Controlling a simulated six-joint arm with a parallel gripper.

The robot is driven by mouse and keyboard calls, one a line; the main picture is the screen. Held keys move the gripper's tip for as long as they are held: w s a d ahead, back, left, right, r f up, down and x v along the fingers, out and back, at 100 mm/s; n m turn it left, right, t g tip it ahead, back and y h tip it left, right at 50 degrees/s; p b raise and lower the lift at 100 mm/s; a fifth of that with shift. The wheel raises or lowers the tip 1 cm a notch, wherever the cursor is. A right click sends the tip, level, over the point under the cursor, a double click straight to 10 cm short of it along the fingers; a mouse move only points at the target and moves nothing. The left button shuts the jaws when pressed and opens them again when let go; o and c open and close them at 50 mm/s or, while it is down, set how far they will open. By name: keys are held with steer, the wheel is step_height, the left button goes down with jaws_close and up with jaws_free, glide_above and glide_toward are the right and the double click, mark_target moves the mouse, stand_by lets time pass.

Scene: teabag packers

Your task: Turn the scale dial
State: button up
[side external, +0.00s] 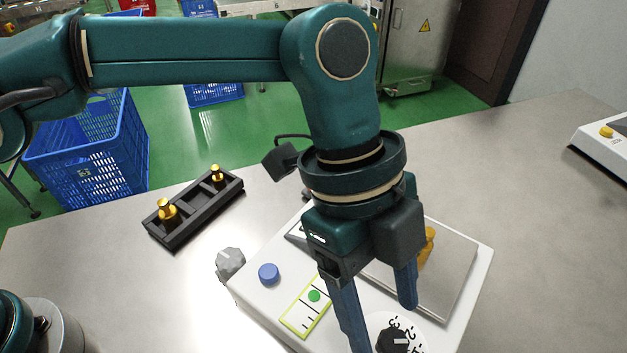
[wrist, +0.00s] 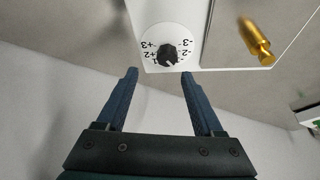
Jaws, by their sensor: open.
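The scale (side external: 281,248) is a white box on the table, with a metal pan (side external: 452,272) on top. Its dial is a black knob (wrist: 167,54) on a white numbered disc (wrist: 152,37), near the scale's edge. In the side view the knob (side external: 392,342) is cut by the bottom edge. My gripper (side external: 382,322) points down over the scale, jaws apart and empty. In the wrist view my gripper (wrist: 158,74) has its fingertips short of the knob, one toward each side. I see no contact. A brass weight (wrist: 256,42) stands on the pan, partly hidden by my gripper in the side view.
The scale's top also carries a blue button (side external: 269,272) and a lime-framed gauge (side external: 298,317) with a green dot. A grey faceted piece (side external: 230,262) is at its left edge. A black holder (side external: 182,236) with brass weights lies behind left.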

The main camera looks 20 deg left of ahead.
mark_target(394, 341)
steer(key=shift+w, duration=0.45)
steer(key=shift+x, duration=2.65)
steer(key=shift+w+a, duration=0.1)
jaws_close()
